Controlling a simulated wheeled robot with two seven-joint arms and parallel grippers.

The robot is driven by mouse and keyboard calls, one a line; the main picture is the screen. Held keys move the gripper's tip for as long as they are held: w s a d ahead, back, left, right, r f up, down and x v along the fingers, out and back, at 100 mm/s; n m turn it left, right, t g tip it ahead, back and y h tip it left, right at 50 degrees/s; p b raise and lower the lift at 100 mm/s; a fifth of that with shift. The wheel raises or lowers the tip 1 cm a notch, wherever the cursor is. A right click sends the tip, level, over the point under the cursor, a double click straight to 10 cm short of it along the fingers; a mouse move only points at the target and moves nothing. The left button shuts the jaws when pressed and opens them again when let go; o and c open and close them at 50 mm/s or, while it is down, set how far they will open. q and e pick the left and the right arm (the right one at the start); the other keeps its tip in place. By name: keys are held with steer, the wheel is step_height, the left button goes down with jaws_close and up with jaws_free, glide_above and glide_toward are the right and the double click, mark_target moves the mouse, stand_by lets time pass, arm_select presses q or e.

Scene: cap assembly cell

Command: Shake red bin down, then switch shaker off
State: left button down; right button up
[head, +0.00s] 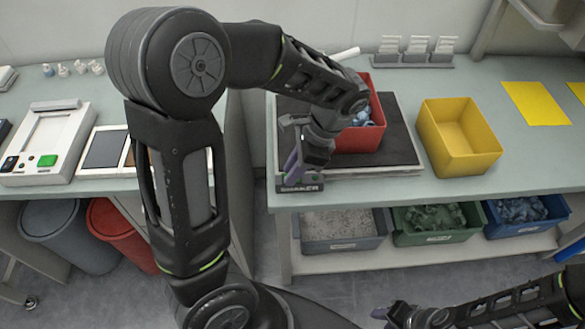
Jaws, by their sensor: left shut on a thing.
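The red bin (378,138) stands on the dark top plate of the shaker (400,150), with blue parts (364,117) inside it. My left arm hides part of the bin's left side. My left gripper (291,168) is at the shaker's front left, pointing down over the labelled control panel (300,187). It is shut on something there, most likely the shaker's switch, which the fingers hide. A small green spot shows on the panel beside the fingers. My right gripper (384,316) is low at the bottom edge, away from the bench; its jaw opening is unclear.
An empty yellow bin (488,158) stands right of the shaker. Grey, green and blue bins (430,238) of parts sit on the shelf below. Yellow mats (535,103) lie at right. A gap separates this bench from the left one, which holds a device (45,145).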

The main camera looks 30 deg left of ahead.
stand_by(0.3)
arm_select(q)
steer(key=shift+s+a+t+h, duration=0.15)
steer(key=shift+t+h, duration=0.25)
steer(key=shift+h, duration=0.2)
steer(key=shift+s+a+t+h, duration=0.15)
steer(key=shift+t+h, duration=0.25)
steer(key=shift+h, duration=0.2)
steer(key=c, duration=1.3)
jaws_free()
steer(key=r, duration=0.7)
steer(key=shift+w+d+r, duration=0.35)
steer(key=shift+d, duration=0.05)
